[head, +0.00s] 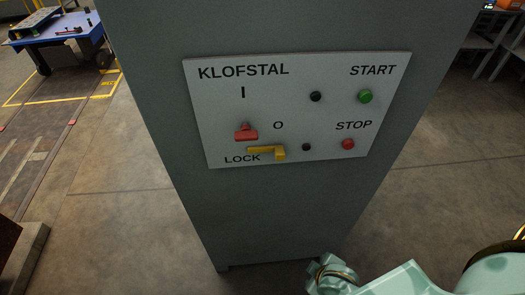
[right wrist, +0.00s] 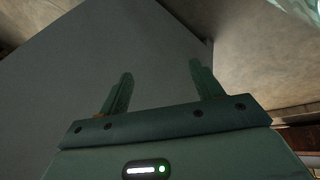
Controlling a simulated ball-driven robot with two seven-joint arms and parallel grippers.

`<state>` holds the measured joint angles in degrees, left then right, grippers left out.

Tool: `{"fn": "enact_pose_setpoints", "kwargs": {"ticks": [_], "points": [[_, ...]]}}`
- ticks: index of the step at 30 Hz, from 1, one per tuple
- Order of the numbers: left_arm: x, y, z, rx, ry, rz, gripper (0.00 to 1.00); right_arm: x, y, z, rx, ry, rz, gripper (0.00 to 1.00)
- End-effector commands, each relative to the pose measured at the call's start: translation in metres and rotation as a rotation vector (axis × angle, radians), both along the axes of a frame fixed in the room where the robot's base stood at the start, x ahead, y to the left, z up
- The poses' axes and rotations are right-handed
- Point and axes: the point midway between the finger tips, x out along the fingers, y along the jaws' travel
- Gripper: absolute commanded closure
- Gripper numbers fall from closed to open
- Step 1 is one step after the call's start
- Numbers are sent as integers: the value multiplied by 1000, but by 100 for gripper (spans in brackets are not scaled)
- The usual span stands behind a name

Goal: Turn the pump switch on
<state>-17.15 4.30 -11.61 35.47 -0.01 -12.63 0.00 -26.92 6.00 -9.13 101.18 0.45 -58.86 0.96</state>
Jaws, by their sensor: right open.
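A white panel (head: 308,70) labelled KLOFSTAL is on the front of a grey cabinet (head: 265,215) in the head view. The red switch handle (head: 246,132) is at the panel's left, below the I mark and left of the O mark. A yellow lock lever (head: 268,152) lies beside the LOCK label, just below the red handle. My right gripper (right wrist: 158,85) is open and empty, with a plain grey cabinet face beyond its fingers. In the head view, my right arm is at the lower right, below the panel and apart from it. My left gripper is out of view.
The panel also carries a green START button (head: 365,97), a red STOP button (head: 348,144) and two small black knobs (head: 316,96). A blue cart (head: 62,30) stands at the far left. Floor beside the cabinet is mostly clear.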

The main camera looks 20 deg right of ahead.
Motion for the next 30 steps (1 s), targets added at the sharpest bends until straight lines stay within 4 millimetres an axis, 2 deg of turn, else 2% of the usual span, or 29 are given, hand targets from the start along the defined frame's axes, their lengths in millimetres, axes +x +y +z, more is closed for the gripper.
{"fn": "enact_pose_setpoints", "kwargs": {"ticks": [5, 8, 9, 12, 15, 19, 21, 24, 28, 29, 30], "points": [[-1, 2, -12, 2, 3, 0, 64, 39, 15, 72, 45, -164, -21, 35], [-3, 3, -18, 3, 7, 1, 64, 65, 52, 125, 236, -333, -77, 35], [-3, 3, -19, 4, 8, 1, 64, 75, 73, 146, 364, -404, -111, 35], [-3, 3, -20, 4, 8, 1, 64, 93, 124, 189, 709, -531, -201, 35], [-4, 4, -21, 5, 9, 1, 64, 101, 164, 227, 1057, -594, -295, 35], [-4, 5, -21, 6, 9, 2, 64, 104, 203, 277, 1568, -596, -451, 35], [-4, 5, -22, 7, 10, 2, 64, 102, 215, 305, 1883, -553, -561, 35], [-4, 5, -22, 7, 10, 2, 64, 97, 216, 335, 2361, -423, -755, 35], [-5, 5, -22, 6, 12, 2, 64, 90, 197, 346, 2901, -188, -1018, 35], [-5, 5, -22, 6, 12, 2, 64, 88, 191, 344, -2909, 131, 1040, 35], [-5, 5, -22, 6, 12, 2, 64, 86, 184, 341, -2779, 60, 1015, 35]]}}
